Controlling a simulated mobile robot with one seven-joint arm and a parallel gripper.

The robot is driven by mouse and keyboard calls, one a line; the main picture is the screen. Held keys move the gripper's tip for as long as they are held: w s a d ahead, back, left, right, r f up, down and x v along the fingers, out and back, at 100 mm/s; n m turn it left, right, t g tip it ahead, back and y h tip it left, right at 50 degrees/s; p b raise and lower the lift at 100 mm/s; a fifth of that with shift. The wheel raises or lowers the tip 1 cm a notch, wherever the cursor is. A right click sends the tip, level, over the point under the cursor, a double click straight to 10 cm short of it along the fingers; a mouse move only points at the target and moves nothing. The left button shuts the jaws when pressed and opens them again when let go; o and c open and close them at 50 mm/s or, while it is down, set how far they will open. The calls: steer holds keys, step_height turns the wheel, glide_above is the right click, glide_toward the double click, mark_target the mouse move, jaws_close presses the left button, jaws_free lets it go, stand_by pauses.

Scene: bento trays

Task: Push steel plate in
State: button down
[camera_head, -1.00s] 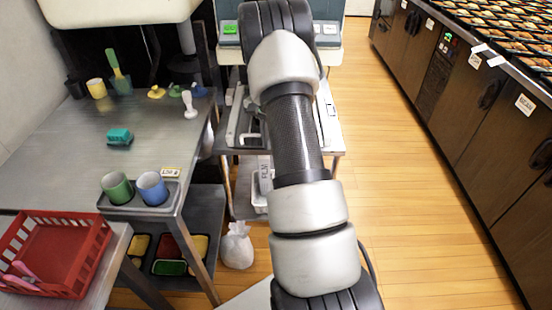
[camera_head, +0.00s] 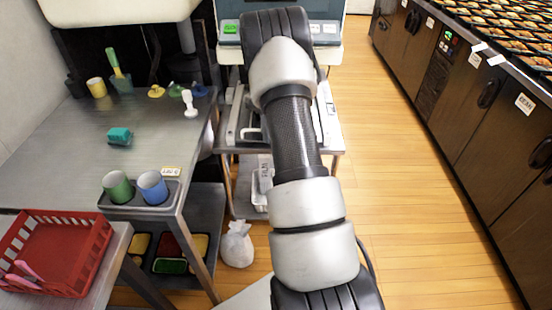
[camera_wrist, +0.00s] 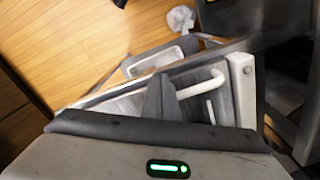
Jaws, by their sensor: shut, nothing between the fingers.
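The steel plate (camera_head: 236,118) is the pale metal framed tray sticking out at the front of the sealing machine (camera_head: 325,32). My arm covers its middle in the head view. In the wrist view the plate (camera_wrist: 185,73) shows at a tilt, with a white bar handle (camera_wrist: 203,84) at its edge. My gripper (camera_wrist: 160,84) shows as a dark grey wedge, its fingers shut and empty. It overlaps the plate in the wrist view, close to the handle. I cannot tell whether it touches. The gripper is hidden behind my arm in the head view.
A steel table (camera_head: 60,150) with cups and small tools stands at left, with a red basket (camera_head: 60,250) in front. A white bag (camera_head: 237,245) lies on the floor. A counter with bento trays (camera_head: 500,28) runs along the right. The wooden floor between is clear.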

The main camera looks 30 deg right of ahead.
steer(key=shift+s+a, duration=1.9)
steer(key=shift+s, duration=0.9)
step_height(320, 180, up, 7)
steer(key=p, duration=0.4)
steer(key=shift+p, duration=0.35)
